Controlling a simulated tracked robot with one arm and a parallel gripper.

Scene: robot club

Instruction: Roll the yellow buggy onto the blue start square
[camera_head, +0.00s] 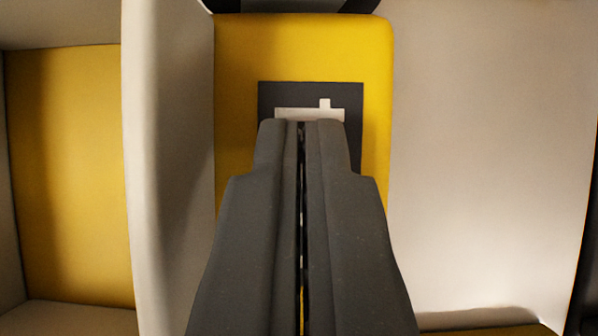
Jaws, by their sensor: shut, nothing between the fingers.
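A yellow body with rounded corners (303,45), which looks like the yellow buggy, fills the upper middle of the view. It carries a dark rectangular panel (354,100) with a pale strip (308,113) that has a small raised tab. My gripper (301,124) is shut and empty. Its fingertips are in front of the panel, at the lower edge of the pale strip; I cannot tell whether they touch. The fingers hide the lower middle of the yellow body. No blue square is in view.
A pale upright wall (165,150) stands close on the left. Beyond it is a recess with a yellow panel (72,170). A broad pale surface (490,160) lies on the right, with a dark edge (588,240) at far right. Dark pieces show at the top edge.

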